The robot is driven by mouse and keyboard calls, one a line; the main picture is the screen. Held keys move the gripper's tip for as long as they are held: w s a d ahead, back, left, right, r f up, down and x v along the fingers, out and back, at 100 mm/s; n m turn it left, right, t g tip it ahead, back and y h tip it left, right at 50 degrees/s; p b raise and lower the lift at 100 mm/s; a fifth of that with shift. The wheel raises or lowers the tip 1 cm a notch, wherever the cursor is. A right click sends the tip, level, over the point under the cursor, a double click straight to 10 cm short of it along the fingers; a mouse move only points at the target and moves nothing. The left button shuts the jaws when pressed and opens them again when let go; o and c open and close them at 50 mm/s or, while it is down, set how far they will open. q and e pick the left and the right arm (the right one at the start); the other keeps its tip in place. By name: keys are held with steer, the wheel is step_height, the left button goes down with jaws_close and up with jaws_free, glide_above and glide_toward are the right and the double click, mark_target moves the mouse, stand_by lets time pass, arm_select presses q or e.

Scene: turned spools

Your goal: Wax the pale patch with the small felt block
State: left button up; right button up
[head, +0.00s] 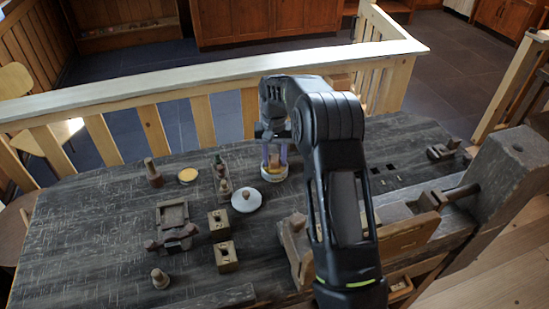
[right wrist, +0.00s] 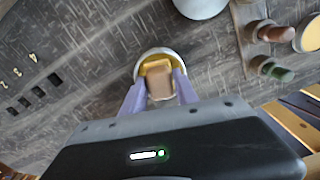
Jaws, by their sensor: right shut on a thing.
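My right gripper (head: 272,152) points down over a pale round pot (head: 274,176) near the back of the dark bench. In the right wrist view, the gripper (right wrist: 156,92) is shut on a small tan-and-brown block (right wrist: 160,82), which looks like the felt block. The block is over or inside the pot's mouth, and yellow shows within the pot's rim (right wrist: 141,62). I cannot tell whether the block touches the yellow contents. I cannot make out the pale patch for sure. My left gripper is not in view.
A wooden vise (head: 405,235) is at right. A pale railing (head: 200,80) runs behind the bench.

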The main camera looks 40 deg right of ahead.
mark_target(275, 159)
steer(key=shift+r+p, duration=2.2)
steer(key=shift+r, duration=1.3)
steer(key=shift+s+f, duration=0.15)
steer(key=shift+f, duration=0.15)
steer(key=shift+n, duration=0.6)
steer(key=a, duration=0.1)
steer(key=s+a+f, duration=0.1)
steer(key=a, duration=0.1)
steer(key=shift+s+a+f, duration=0.2)
steer(key=shift+s+f, duration=0.1)
steer(key=a, duration=0.2)
steer(key=a+n, duration=0.1)
steer(key=a, duration=0.1)
steer(key=s+a+n+b, duration=0.1)
steer(key=a, duration=0.2)
steer(key=s+a+r+n+b, duration=0.1)
steer(key=a+r+n, duration=0.2)
steer(key=a, duration=0.9)
steer(key=shift+a+n+b, duration=0.3)
steer(key=shift+a, duration=0.1)
